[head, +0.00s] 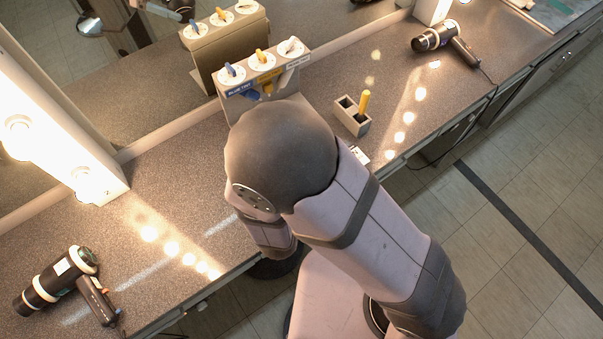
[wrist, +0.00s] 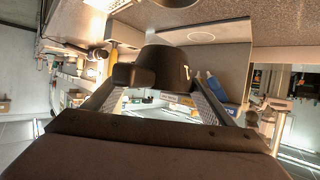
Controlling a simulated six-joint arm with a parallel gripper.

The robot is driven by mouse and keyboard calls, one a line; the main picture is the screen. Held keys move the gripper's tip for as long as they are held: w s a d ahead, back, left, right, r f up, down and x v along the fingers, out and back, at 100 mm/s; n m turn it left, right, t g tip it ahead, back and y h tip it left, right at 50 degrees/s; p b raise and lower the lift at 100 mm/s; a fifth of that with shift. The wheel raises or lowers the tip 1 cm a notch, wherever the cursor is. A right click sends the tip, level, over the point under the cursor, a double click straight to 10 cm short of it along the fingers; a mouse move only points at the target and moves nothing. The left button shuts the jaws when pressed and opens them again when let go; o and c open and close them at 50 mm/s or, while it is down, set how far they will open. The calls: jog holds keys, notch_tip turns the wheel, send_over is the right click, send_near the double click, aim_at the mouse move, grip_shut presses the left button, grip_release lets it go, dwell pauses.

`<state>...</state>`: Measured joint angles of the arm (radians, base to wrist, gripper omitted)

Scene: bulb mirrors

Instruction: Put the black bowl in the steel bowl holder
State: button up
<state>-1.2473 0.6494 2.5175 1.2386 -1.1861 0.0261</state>
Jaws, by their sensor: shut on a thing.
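My gripper (wrist: 158,82) is shut on a dark, round-sided thing, which looks like the black bowl (wrist: 167,66), in the wrist view. The bowl sits between the two finger ends, and its inside is hidden. In the head view my own arm covers the gripper and the bowl. I cannot pick out the steel bowl holder in either view; it may be behind my arm.
A tan stand (head: 292,82) with blue, yellow and white tops stands by the mirror, just beyond my arm. A small grey box (head: 347,117) holds a yellow item (head: 364,102). Hair dryers lie at left (head: 62,280) and right (head: 436,38). Counter between is mostly clear.

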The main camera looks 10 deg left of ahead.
jog(key=shift+f, duration=3.15)
jog(key=shift+f, duration=0.1)
jog(key=shift+f+p, duration=0.4)
jog(key=shift+f, duration=1.4)
jog(key=shift+f, duration=0.1)
jog(key=o, duration=0.7)
jog(key=shift+f, duration=0.1)
jog(key=shift+c, duration=0.2)
jog(key=o, duration=0.4)
jog(key=shift+o, duration=0.2)
